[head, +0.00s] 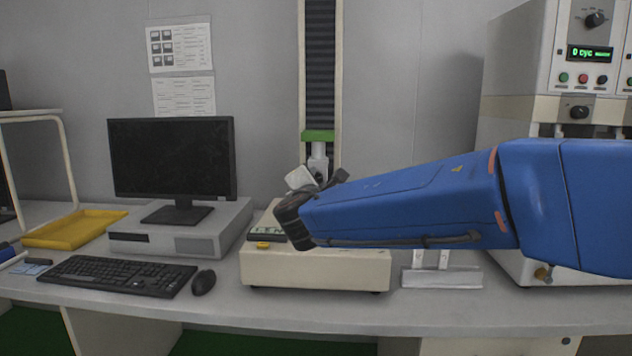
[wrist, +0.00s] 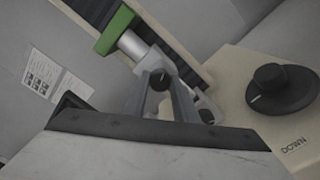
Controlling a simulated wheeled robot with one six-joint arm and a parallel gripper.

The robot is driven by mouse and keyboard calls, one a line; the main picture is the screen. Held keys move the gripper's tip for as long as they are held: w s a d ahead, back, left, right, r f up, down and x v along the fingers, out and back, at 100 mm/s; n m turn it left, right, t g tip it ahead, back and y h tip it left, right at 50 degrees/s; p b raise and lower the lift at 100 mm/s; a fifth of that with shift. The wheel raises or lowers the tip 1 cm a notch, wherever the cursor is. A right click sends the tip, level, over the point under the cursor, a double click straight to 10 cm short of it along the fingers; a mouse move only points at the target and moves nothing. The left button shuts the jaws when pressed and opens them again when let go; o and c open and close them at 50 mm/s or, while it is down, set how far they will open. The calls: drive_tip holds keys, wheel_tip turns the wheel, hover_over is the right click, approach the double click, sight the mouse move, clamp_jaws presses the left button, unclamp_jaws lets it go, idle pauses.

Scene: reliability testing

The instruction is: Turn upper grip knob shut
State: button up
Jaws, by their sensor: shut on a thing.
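The upper grip (head: 318,160) hangs under the green crosshead (head: 318,136) of the tester, partly hidden in the head view by my arm's end. In the wrist view the grip's metal stem (wrist: 132,45) runs down from the green crosshead (wrist: 115,30). The small black upper grip knob (wrist: 162,79) has a pale mark and sits at the tips of my gripper's fingers (wrist: 165,92). My gripper (head: 312,183) is shut on this knob. The exact contact is hard to see, and I cannot tell from the picture how far the knob is turned.
A large black dial (wrist: 282,88) sits on the tester's cream base (head: 315,268), beside a DOWN label. A monitor (head: 172,160), keyboard (head: 117,275) and mouse (head: 203,282) stand left. A white stand (head: 442,277) and a tall cream machine (head: 512,110) are right.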

drive_tip(key=m, duration=1)
drive_tip(key=shift+f, duration=0.1)
drive_tip(key=shift+m, duration=0.4)
drive_tip(key=o, duration=1.1)
drive_tip(key=shift+c, duration=0.2)
drive_tip(key=s, duration=1.7)
drive_tip(key=shift+s+a, duration=0.2)
drive_tip(key=shift+a, duration=0.1)
drive_tip(key=shift+d, duration=0.1)
